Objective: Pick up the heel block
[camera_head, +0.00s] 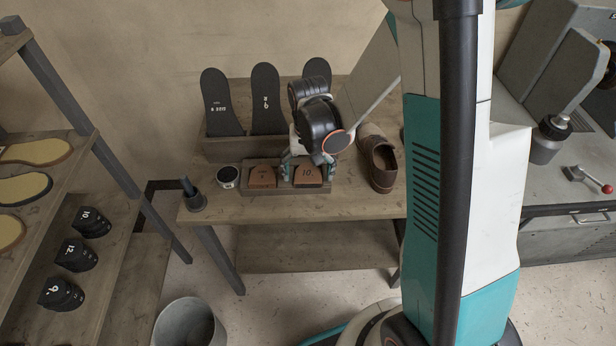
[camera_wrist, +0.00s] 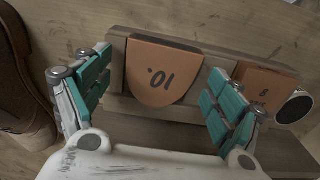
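A brown, D-shaped heel block marked 10 (camera_wrist: 165,72) sits in a shallow wooden tray on the table. It also shows in the head view (camera_head: 308,175). A second brown block (camera_wrist: 264,90) lies in the same tray, to the left of it in the head view (camera_head: 262,176); its small mark is hard to read. My gripper (camera_wrist: 160,66) is open, its teal-padded fingers on either side of the block marked 10, with gaps between pads and block. In the head view my gripper (camera_head: 307,170) is over the tray, and my wrist hides part of the area behind.
The wooden tray (camera_wrist: 205,62) has raised walls. A brown shoe (camera_head: 380,162) stands right of it, a round tin (camera_head: 228,177) left. Black soles (camera_head: 222,103) stand in a rack behind. Black numbered blocks (camera_head: 76,256) sit on a left shelf. A bucket (camera_head: 188,324) is on the floor.

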